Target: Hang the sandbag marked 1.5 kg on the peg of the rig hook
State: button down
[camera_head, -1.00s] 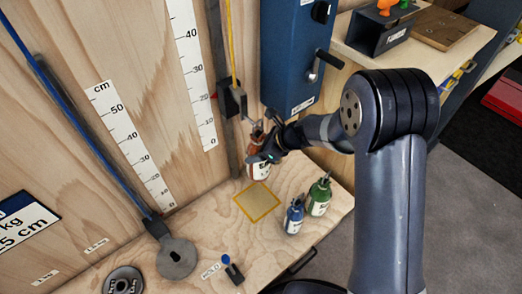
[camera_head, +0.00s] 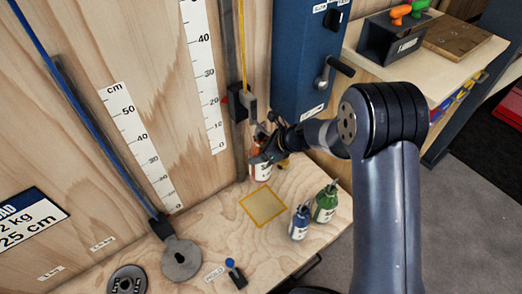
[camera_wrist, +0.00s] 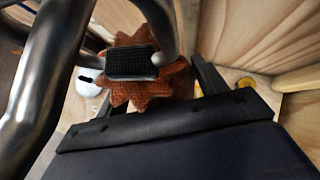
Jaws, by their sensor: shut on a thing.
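A reddish-brown sandbag (camera_head: 260,169) with a white label is in the head view, just below the rig hook; the label's figures are too small to read. My gripper (camera_head: 266,151) is shut on it near its top and holds it upright. In the wrist view the bag's crinkled brown top (camera_wrist: 150,90) shows behind a dark finger pad. The rig hook (camera_head: 249,104) is a grey block at the end of a yellow strap, above and slightly left of the bag. Its peg is hard to make out. The bag appears apart from the hook.
A blue bottle-shaped bag (camera_head: 300,222) and a green one (camera_head: 325,203) stand on the wooden bench, right of a yellow square (camera_head: 263,206). A blue crank box (camera_head: 305,60) stands close right of the hook.

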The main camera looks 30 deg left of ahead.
jog(key=shift+r, duration=0.2)
jog(key=c, duration=0.5)
grip_release()
jog(key=o, duration=0.3)
jog(key=shift+f, duration=0.1)
jog(key=shift+o, duration=0.2)
jog(key=shift+d+f, duration=0.1)
jog(key=shift+f, duration=0.05)
jog(key=p+v, duration=0.1)
jog(key=v, duration=1)
jog(key=shift+p, duration=0.35)
jog(key=b+x, duration=0.2)
jog(key=x, duration=0.9)
jog(key=shift+s+d+r, duration=0.1)
jog(key=shift+r, duration=0.25)
jog(key=shift+s+d+r, duration=0.25)
jog(key=shift+d, duration=0.25)
